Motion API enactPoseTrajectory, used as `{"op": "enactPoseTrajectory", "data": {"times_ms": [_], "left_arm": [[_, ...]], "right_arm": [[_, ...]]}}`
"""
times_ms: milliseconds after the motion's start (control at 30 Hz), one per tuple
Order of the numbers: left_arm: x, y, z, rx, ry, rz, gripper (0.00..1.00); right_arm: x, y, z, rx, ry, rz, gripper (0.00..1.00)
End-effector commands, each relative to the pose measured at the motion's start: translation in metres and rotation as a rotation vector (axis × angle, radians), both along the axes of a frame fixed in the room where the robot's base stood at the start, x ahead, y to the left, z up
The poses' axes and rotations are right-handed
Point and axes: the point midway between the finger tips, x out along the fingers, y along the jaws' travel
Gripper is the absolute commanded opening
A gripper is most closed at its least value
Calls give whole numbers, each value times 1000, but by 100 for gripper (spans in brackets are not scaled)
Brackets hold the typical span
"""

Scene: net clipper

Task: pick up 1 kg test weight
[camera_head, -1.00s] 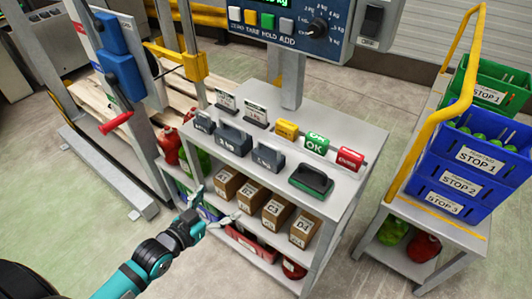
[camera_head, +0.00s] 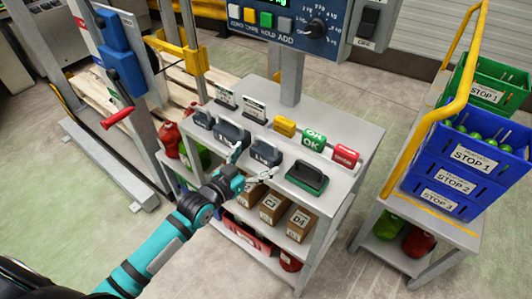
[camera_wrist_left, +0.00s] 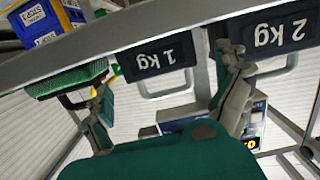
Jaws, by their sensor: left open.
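The 1 kg test weight (camera_head: 266,153) is a dark grey block with a white label and a handle. It stands on the top shelf of the grey bench. In the left wrist view it shows upside down (camera_wrist_left: 158,56), between my finger tips but beyond them. My left gripper (camera_head: 255,163) is open and empty, close in front of this weight at the bench's front edge; its fingers also show in the wrist view (camera_wrist_left: 166,75). Contact cannot be told. The larger 2 kg weight (camera_head: 233,134) stands just left of it. My right gripper is not in view.
A green-and-black block (camera_head: 306,178) stands close right of the 1 kg weight. A smaller dark weight (camera_head: 203,119) is at the left. Yellow (camera_head: 285,126), green (camera_head: 313,139) and red (camera_head: 346,156) items stand behind. Cardboard boxes (camera_head: 299,224) fill the shelf below.

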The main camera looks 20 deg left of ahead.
Motion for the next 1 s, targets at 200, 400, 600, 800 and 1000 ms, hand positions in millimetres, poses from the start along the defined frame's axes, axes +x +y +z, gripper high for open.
{"op": "enactPoseTrajectory", "data": {"times_ms": [200,400,600,800,1000], "left_arm": [[27,-10,-2,-2,1,0,100],[46,-17,-7,-1,0,0,100],[47,-18,-8,0,0,-1,100],[47,-18,-8,-1,0,-1,79],[47,-18,-8,-1,1,-1,53]], "right_arm": [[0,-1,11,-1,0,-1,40],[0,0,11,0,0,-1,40],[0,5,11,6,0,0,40],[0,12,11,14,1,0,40],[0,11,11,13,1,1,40]]}}
